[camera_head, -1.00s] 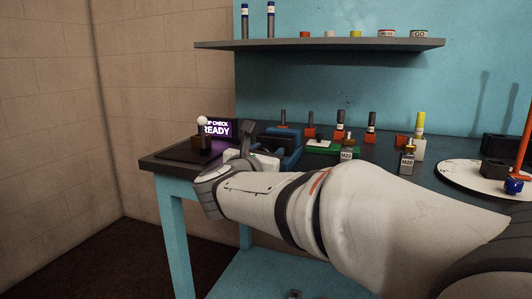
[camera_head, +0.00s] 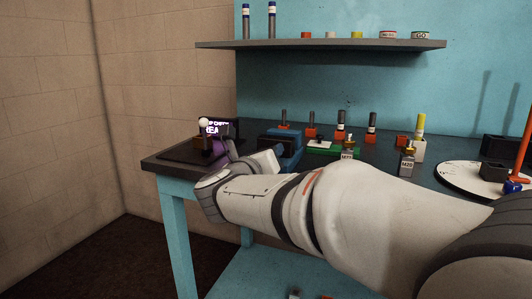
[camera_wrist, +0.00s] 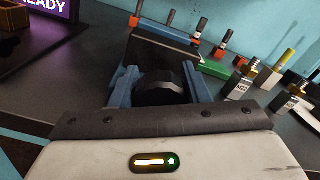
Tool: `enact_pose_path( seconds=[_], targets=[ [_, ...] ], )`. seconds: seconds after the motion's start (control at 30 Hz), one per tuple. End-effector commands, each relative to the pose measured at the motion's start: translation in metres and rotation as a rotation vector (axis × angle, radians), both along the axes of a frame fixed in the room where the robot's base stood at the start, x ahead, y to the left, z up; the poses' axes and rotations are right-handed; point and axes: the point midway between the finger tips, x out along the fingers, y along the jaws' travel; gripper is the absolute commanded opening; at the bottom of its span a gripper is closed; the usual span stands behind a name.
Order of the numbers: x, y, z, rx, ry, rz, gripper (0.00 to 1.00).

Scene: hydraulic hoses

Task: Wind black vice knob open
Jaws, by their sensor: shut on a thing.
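The black vice knob (camera_wrist: 160,88) is a round dark piece in the middle of the wrist view. My gripper (camera_wrist: 160,78) has one blue-grey finger on each side of the knob and is shut on it. In the head view my gripper (camera_head: 276,156) is at the vice's near side, and the knob is hidden there.
A lit purple screen (camera_head: 216,128) and a box with a white-ball lever (camera_head: 203,142) stand left of the vice. A green tray (camera_head: 348,148), steel blocks including one marked M20 (camera_head: 407,163), and several coloured pegs stand to the right. A shelf (camera_head: 320,44) runs above.

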Motion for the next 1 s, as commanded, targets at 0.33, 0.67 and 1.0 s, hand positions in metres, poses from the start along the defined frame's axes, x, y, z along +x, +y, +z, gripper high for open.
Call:
enact_pose_path(
  seconds=[0.33,0.67,1.0],
  targets=[
    [0.0001,0.0,-0.0011,-0.025,0.01,0.0,0.2],
    [0.0002,-0.0001,-0.002,-0.024,0.013,0.001,0.56],
    [0.0005,0.0014,-0.0042,-0.024,0.016,0.005,0.64]
  ],
)
